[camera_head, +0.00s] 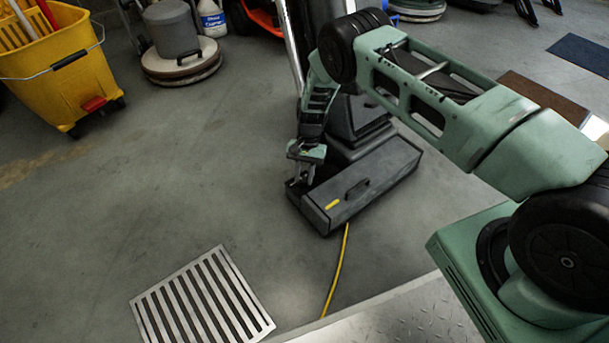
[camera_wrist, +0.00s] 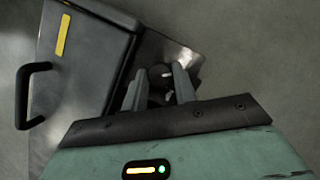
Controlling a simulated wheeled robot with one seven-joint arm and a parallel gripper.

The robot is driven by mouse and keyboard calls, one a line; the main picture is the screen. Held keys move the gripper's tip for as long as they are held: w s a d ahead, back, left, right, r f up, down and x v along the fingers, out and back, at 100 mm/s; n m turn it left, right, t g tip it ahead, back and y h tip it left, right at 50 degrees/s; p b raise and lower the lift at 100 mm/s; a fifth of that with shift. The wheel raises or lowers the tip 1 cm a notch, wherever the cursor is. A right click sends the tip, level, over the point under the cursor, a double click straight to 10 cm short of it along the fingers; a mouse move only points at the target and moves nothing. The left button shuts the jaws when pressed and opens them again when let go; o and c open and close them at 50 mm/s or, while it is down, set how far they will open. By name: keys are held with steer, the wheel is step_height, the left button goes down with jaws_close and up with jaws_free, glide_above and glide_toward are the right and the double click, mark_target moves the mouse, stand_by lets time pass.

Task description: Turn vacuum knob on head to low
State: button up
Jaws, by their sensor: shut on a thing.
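The vacuum head (camera_head: 385,172) is a dark grey box on the floor, with a black handle and a yellow mark on top. It also shows at the upper left of the wrist view (camera_wrist: 92,75). My gripper (camera_head: 301,179) points down at the head's left end. In the wrist view my gripper (camera_wrist: 156,76) has its two grey fingers on either side of a small dark knob (camera_wrist: 158,97) beside a metal plate, and it is shut on this knob. The fingers partly hide the knob, and no setting marks are readable. In the head view the knob cannot be made out.
A yellow cord (camera_head: 338,270) runs from the head toward the front. A slotted floor grate (camera_head: 139,315) lies at lower left. A yellow mop bucket (camera_head: 62,62) and a floor machine (camera_head: 180,60) stand at the back left. The floor left of the head is clear.

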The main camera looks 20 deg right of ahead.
steer(key=shift+n, duration=0.6)
steer(key=shift+h, duration=0.3)
steer(key=o, duration=1)
steer(key=p+v, duration=0.6)
steer(key=v, duration=1.1)
steer(key=shift+w+r+p, duration=0.15)
steer(key=shift+w+p, duration=0.1)
steer(key=shift+p, duration=0.05)
